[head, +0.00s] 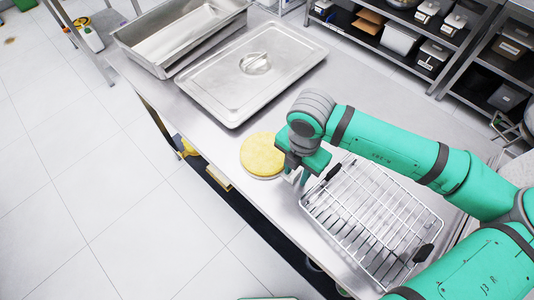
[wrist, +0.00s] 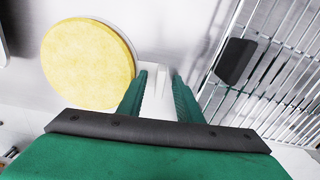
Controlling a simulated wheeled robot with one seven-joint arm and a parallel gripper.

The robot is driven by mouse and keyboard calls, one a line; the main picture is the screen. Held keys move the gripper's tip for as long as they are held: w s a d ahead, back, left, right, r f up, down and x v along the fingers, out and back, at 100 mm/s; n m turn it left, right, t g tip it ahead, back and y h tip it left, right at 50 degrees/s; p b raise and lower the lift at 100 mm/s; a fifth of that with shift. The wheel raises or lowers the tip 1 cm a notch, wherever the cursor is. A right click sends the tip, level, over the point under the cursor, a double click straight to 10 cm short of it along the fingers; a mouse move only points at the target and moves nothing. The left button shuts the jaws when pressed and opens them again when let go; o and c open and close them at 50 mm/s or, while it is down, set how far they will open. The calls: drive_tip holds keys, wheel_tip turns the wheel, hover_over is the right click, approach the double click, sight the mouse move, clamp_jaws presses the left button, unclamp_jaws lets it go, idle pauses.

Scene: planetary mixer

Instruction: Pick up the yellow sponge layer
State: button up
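The yellow sponge layer (head: 262,154) is a flat round disc lying on a thin pale round base on the steel table, near its front edge. It also shows in the wrist view (wrist: 88,64) at the upper left. My gripper (head: 298,178) is just to the right of the sponge in the head view. In the wrist view my gripper (wrist: 160,85) has its two green fingers apart, with a white surface showing between them and no sponge there. The fingers appear beside the sponge, not around it. Their exact height above the table is hard to tell.
A wire rack (head: 372,222) with black handles stands close on the right of my gripper. A steel lid (head: 222,88) lies behind the sponge, and a deep steel pan (head: 165,48) is farther back left. The table's front edge runs close by the sponge.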

clamp_jaws()
drive_tip(key=shift+r, duration=0.1)
